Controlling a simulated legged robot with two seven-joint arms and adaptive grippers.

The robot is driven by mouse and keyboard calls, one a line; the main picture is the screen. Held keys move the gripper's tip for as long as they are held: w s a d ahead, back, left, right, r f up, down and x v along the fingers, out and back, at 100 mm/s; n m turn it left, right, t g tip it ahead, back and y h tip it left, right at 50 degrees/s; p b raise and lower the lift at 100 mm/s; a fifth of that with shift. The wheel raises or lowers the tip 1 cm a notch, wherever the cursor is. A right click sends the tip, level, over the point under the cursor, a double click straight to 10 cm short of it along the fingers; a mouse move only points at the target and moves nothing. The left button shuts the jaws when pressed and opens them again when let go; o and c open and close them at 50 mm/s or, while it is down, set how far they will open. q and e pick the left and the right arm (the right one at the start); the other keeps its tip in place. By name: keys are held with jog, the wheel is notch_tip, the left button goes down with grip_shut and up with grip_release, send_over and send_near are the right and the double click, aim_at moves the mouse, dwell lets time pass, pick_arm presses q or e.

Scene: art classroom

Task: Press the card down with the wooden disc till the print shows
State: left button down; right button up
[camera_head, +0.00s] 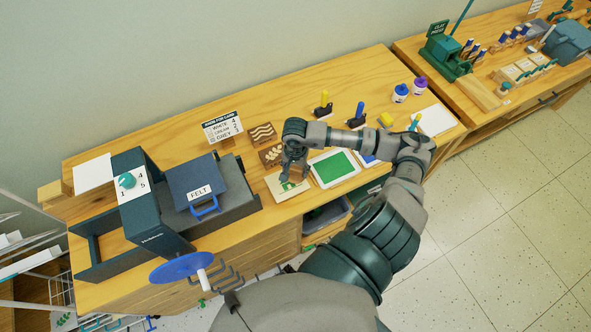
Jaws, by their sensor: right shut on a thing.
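A cream card (273,184) lies on the wooden table in front of the carved brown blocks. Some green marks show on it around my fingers; the rest of its face is covered. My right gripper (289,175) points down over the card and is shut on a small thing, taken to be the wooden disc. The disc itself is mostly hidden by the fingers, and I cannot tell how firmly it touches the card. My left gripper is not in view.
A white-edged tray with a green pad (335,167) lies right of the card. A dark press with a FELT plate (195,180) stands left. Two brown carved blocks (263,133) and a price sign (222,127) stand behind. Bottles (401,92) are at the back right.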

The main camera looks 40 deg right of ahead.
jog(key=shift+r+p, duration=1.05)
jog(key=shift+r, duration=1.6)
